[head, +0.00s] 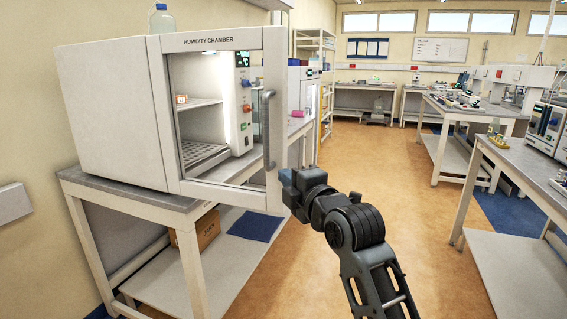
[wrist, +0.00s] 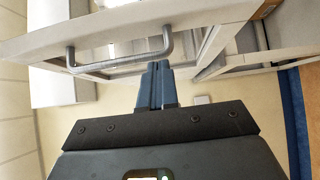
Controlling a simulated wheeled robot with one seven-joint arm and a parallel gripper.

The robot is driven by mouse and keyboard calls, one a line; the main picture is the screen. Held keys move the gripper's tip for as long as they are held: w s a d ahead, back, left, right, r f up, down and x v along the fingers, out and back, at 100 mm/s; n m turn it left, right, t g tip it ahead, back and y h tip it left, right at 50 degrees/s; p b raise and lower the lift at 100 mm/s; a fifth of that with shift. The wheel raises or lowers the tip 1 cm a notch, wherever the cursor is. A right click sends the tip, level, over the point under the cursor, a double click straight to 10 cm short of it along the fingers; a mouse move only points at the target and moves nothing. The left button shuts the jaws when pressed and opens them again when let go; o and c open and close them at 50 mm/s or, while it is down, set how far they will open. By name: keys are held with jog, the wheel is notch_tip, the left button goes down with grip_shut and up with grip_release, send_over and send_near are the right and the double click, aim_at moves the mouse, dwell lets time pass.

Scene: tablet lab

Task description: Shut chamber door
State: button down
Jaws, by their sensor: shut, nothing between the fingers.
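The white humidity chamber (head: 110,110) stands on a bench at the left in the head view. Its framed, windowed door (head: 276,120) appears to stand ajar, with the shelf and control panel seen through its window. A grey vertical bar handle (head: 267,130) is on the door's right side. My gripper (head: 290,188) is by the lower right edge of the door, below and right of the handle. In the wrist view, my shut, empty fingers (wrist: 155,84) point at the door frame (wrist: 215,12) beside the handle (wrist: 120,64). I cannot tell whether they touch the door.
The chamber's bench (head: 190,205) has a lower shelf with a cardboard box (head: 197,234). A bottle (head: 162,20) stands on the chamber. A white rack (head: 315,60) is behind the door. A lab bench (head: 520,165) stands at the right, with open floor (head: 385,170) between.

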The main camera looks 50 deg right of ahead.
aim_at(278, 160)
jog(key=w+d, duration=0.2)
jog(key=w+d+p, duration=0.1)
jog(key=w+d, duration=0.1)
jog(key=w, duration=0.1)
jog(key=shift+d, duration=0.15)
jog(key=shift+w+d, duration=0.3)
jog(key=shift+d, duration=0.25)
jog(key=shift+d, duration=0.1)
